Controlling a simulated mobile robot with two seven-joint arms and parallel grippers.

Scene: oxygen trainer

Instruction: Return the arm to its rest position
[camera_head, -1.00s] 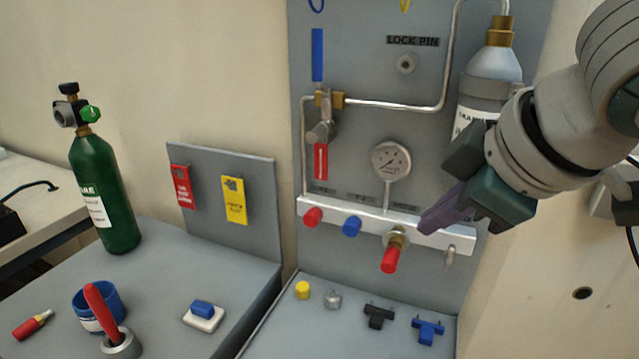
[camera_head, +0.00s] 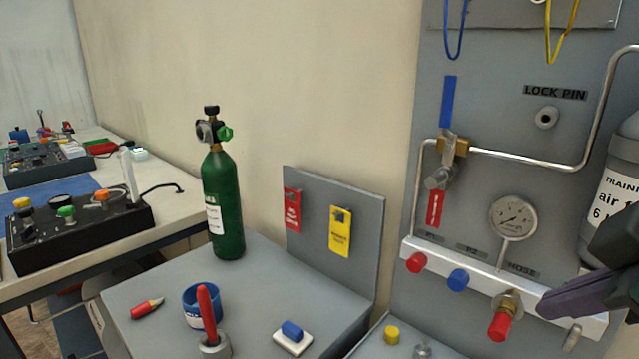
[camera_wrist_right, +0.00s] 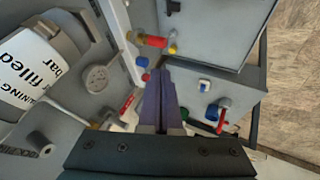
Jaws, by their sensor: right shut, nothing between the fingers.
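My right gripper (camera_head: 578,296) shows at the right edge of the head view, its dark purple fingers pointing left. Its fingers are together and hold nothing. It hangs in front of the right end of the white manifold (camera_head: 530,291), close to the red-capped brass HOSE fitting (camera_head: 503,318); whether it touches the manifold cannot be told. In the right wrist view the closed fingers (camera_wrist_right: 163,92) point up the picture, with the manifold and gauge (camera_wrist_right: 100,78) to their left. Most of my right arm is outside the head view. My left gripper is not in view.
The grey panel carries a pressure gauge (camera_head: 513,218), a valve (camera_head: 440,177) and a grey air cylinder (camera_head: 612,200). A green oxygen cylinder (camera_head: 224,205) stands on the grey bench with a blue cup (camera_head: 191,308). A black control box (camera_head: 82,232) sits on the left table.

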